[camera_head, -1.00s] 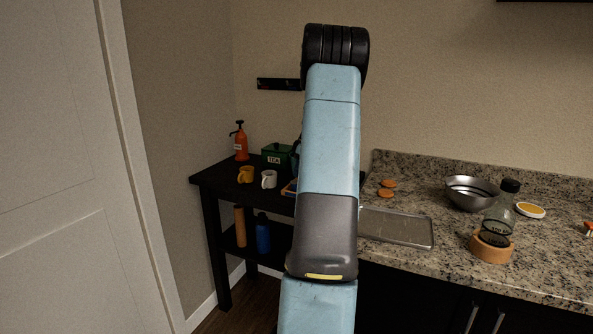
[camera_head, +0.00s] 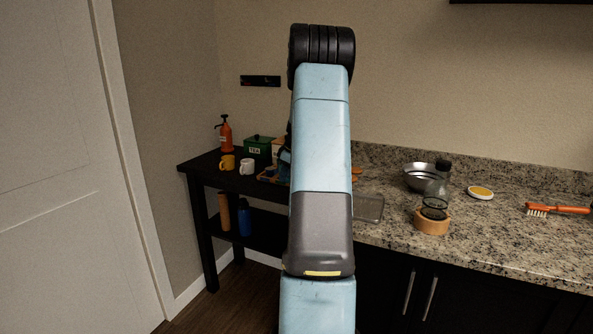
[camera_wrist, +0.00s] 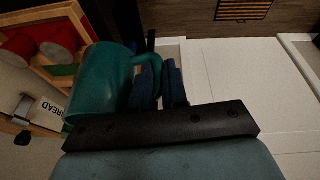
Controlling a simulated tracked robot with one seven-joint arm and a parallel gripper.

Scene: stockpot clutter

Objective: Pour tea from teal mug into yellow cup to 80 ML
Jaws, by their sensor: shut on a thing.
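The teal mug (camera_wrist: 98,84) is in the wrist view, left of centre. My gripper (camera_wrist: 160,84) is shut on its handle, with the two dark blue fingers on either side of it. The inside of the mug and its tea level are not visible. The yellow cup (camera_head: 227,162) stands upright on the dark side table in the head view, left of a white mug (camera_head: 247,167). In the head view my arm hides my gripper and most or all of the teal mug.
The black table (camera_head: 205,184) also bears an orange spray bottle (camera_head: 225,134) and a green tea box (camera_head: 258,148). A wooden rack (camera_wrist: 78,18) is close beside the mug. The granite counter (camera_head: 480,240) holds a metal bowl, a glass bottle, a wooden ring and a brush (camera_head: 558,209).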

